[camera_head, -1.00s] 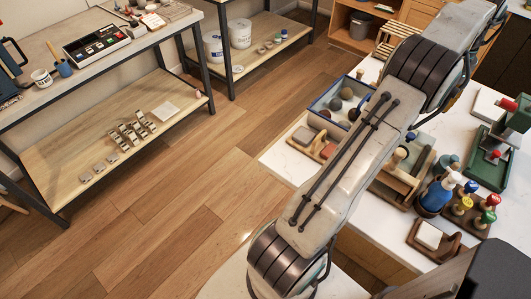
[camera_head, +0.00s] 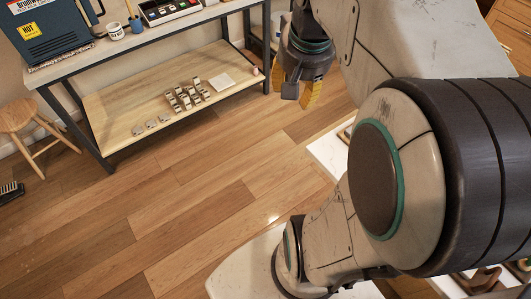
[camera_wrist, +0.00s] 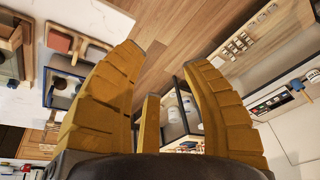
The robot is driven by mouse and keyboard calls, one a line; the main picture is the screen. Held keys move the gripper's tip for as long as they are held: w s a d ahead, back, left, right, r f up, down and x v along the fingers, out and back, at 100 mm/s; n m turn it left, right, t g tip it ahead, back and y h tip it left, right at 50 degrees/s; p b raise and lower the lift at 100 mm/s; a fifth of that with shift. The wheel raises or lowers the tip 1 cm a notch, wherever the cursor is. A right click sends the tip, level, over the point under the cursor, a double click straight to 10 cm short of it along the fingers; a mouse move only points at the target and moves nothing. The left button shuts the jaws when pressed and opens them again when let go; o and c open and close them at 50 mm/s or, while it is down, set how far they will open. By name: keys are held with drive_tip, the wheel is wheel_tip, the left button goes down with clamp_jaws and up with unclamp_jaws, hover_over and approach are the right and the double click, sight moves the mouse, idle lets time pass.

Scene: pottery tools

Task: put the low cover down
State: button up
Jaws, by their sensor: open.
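My gripper (camera_head: 297,91) hangs at the upper middle of the head view, over the floor, with its yellow fingers pointing down. In the wrist view my gripper (camera_wrist: 165,62) has its yellow fingers spread wide apart, with nothing between them. I cannot make out a low cover in either view. My arm hides much of the right side of the head view.
A workbench (camera_head: 150,38) with a low wooden shelf (camera_head: 108,108) stands at the left, beside a stool (camera_head: 28,118). The wrist view shows a white worktop (camera_wrist: 18,103) with a blue-edged tray (camera_wrist: 50,98) at left.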

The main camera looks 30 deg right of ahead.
drive_tip(key=s+a+f+n, duration=0.2)
drive_tip(key=s+a+n, duration=0.1)
drive_tip(key=a, duration=0.3)
drive_tip(key=s+a+f+n+t+y, duration=0.1)
drive_tip(key=s+a+f+n, duration=0.2)
drive_tip(key=a, duration=0.3)
drive_tip(key=shift+s+f+n+t, duration=0.3)
drive_tip(key=shift+s+n, duration=0.35)
drive_tip(key=shift+n, duration=0.05)
